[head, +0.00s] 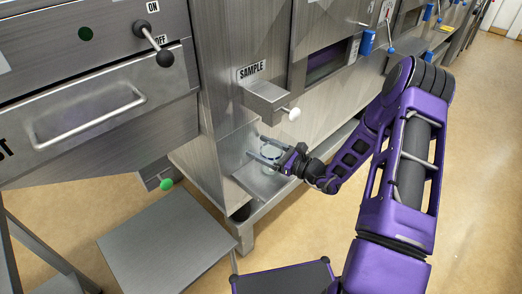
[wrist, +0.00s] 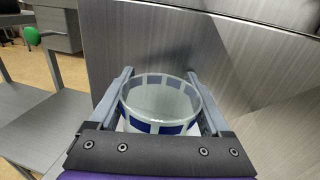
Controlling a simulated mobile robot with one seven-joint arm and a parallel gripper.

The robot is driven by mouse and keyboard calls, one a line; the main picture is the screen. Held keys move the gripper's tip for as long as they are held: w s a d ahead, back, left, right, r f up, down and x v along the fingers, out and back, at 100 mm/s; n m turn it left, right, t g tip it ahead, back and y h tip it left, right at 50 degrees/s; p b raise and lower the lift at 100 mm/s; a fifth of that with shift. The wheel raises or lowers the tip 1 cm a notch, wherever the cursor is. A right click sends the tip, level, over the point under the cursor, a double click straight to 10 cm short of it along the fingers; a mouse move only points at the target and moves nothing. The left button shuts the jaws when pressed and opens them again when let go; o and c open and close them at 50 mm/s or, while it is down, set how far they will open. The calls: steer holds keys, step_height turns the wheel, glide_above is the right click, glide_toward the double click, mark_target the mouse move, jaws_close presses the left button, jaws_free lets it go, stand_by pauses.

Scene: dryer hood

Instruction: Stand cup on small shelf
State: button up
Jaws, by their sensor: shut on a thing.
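The cup (wrist: 160,100) is a clear, open-topped vessel with a blue and pale band round it. In the wrist view it stands between the two fingers of my gripper (wrist: 160,88), which is shut on it. In the head view my gripper (head: 268,153) is in the recess below the SAMPLE spout, and the cup (head: 270,158) shows partly between the fingers. The small shelf (head: 262,182) is the metal ledge under the spout. The cup is upright, over or on this ledge; I cannot tell whether its base touches.
The SAMPLE spout box (head: 266,98) with a white knob (head: 294,114) juts out above my gripper. Metal panels close off the back of the recess. A grey table (head: 165,245) stands at lower left. A drawer with a handle (head: 90,118) is at left.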

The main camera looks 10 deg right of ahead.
steer(key=shift+w+a+f, duration=0.1)
steer(key=shift+w+f, duration=0.05)
steer(key=shift+f, duration=0.25)
steer(key=shift+f, duration=0.2)
steer(key=o, duration=1.1)
steer(key=shift+r, duration=0.1)
steer(key=shift+c, duration=0.2)
steer(key=shift+r, duration=0.15)
steer(key=v, duration=1.2)
